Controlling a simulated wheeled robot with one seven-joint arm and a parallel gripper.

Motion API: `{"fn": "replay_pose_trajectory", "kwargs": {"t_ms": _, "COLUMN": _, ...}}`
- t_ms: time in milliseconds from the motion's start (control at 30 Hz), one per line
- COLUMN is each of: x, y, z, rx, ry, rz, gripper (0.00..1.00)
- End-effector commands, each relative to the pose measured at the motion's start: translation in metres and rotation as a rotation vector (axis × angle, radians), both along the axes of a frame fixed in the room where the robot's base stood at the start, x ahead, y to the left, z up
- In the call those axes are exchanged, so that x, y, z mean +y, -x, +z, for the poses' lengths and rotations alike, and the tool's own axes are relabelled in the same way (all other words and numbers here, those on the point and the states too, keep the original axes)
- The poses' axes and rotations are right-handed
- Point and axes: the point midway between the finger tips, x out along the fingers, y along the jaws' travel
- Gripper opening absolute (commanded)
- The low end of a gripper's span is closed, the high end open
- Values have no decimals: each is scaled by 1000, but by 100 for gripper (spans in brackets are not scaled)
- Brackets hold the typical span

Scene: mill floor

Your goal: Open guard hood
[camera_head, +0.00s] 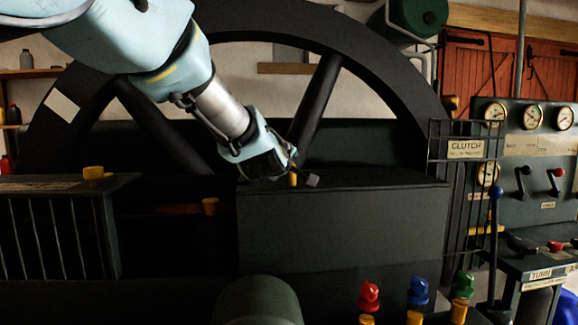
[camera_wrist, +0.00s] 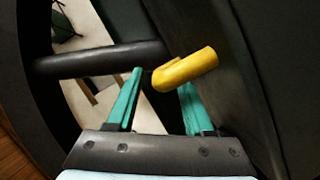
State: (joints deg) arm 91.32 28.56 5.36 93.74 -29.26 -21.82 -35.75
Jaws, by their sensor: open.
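The guard hood looks to be the dark box-shaped cover (camera_head: 340,228) in front of the big wheel in the head view; its lid looks down. A yellow handle (camera_head: 293,179) stands at its top edge, partly hidden by my gripper (camera_head: 302,178). In the wrist view the yellow handle (camera_wrist: 190,68) is a bent bar. Its rounded end lies between the green fingers of my gripper (camera_wrist: 162,80), and its bar crosses near the right fingertip. The fingers are apart, not clamped on it. I cannot tell whether they touch it.
The spoked wheel (camera_head: 328,85) rises close behind my gripper. A clutch cage (camera_head: 465,149) and a gauge panel (camera_head: 530,145) are at right. Red (camera_head: 369,296), blue (camera_head: 418,291) and green (camera_head: 463,285) knobs stand at front. A slatted box (camera_head: 60,235) is at left.

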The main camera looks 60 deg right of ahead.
Motion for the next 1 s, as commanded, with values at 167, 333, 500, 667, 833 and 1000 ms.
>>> {"fn": "replay_pose_trajectory", "kwargs": {"t_ms": 167, "x": 32, "y": 9, "z": 5, "rx": 2, "ry": 2, "rz": -1, "gripper": 52}}
{"fn": "replay_pose_trajectory", "kwargs": {"t_ms": 333, "x": 62, "y": 17, "z": 12, "rx": 1, "ry": 1, "rz": -2, "gripper": 52}}
{"fn": "replay_pose_trajectory", "kwargs": {"t_ms": 500, "x": 81, "y": 22, "z": 17, "rx": 1, "ry": 1, "rz": -1, "gripper": 52}}
{"fn": "replay_pose_trajectory", "kwargs": {"t_ms": 667, "x": 88, "y": 23, "z": 18, "rx": 1, "ry": 0, "rz": -1, "gripper": 52}}
{"fn": "replay_pose_trajectory", "kwargs": {"t_ms": 833, "x": 88, "y": 24, "z": 19, "rx": 1, "ry": 0, "rz": -1, "gripper": 52}}
{"fn": "replay_pose_trajectory", "kwargs": {"t_ms": 1000, "x": 88, "y": 23, "z": 19, "rx": 1, "ry": 0, "rz": -1, "gripper": 52}}
